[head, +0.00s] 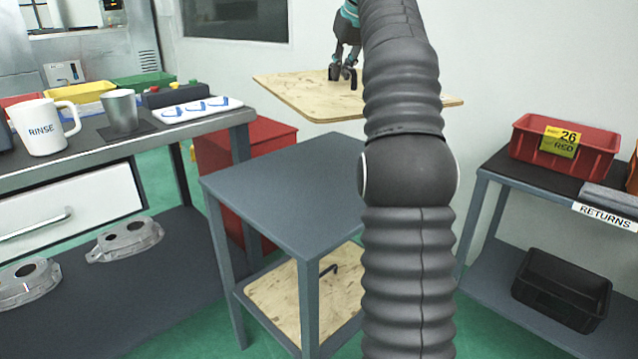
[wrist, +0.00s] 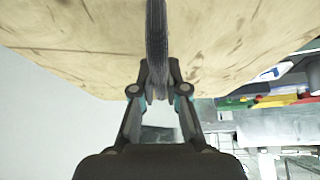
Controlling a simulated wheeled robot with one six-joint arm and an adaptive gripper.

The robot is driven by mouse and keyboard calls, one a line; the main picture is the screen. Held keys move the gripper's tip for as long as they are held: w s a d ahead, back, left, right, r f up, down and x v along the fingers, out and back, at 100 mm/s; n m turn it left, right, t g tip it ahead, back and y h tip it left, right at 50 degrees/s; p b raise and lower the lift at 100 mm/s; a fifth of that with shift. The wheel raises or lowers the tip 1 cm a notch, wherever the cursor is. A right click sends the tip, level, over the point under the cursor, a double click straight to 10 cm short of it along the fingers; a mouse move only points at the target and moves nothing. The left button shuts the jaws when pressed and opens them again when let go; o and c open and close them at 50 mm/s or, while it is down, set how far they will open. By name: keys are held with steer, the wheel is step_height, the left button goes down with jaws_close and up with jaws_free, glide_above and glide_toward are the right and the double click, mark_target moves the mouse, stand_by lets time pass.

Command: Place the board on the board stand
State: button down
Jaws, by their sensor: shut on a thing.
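The board (head: 300,92) is a light plywood sheet, held roughly level in the air behind and above the grey stand. My gripper (head: 346,74) is shut on the board's dark handle. In the wrist view the fingers (wrist: 159,82) close on the dark handle (wrist: 156,35), with the plywood (wrist: 80,35) filling the top. My arm hides part of the board's right side in the head view. The grey stand (head: 285,185), which I take for the board stand, has a bare flat top. A second plywood board (head: 285,295) with a dark handle lies on its lower shelf.
A bench (head: 100,152) at left bears a RINSE mug (head: 42,127), a metal cup (head: 122,110) and a white tray (head: 198,108). A red bin (head: 215,155) stands behind the stand. At right, a RETURNS shelf (head: 500,200) holds a red crate (head: 590,150) and a black crate (head: 560,290).

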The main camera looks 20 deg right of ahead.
steer(key=d+f+b, duration=0.3)
steer(key=d+f, duration=0.6)
steer(key=f, duration=0.2)
steer(key=w+a+f+b, duration=0.1)
steer(key=a+f, duration=0.1)
steer(key=a, duration=0.1)
steer(key=w+a+f+b, duration=0.1)
steer(key=w+a+f, duration=0.1)
steer(key=a, duration=0.2)
steer(key=w+a+f+b, duration=0.1)
steer(key=a+f, duration=0.2)
steer(key=shift+w+a+b, duration=0.2)
steer(key=shift+a+b, duration=0.1)
steer(key=shift+a, duration=0.05)
steer(key=shift+f+b, duration=0.8)
steer(key=shift+f, duration=1.2)
steer(key=shift+f, duration=0.2)
steer(key=c, duration=1.2)
jaws_free()
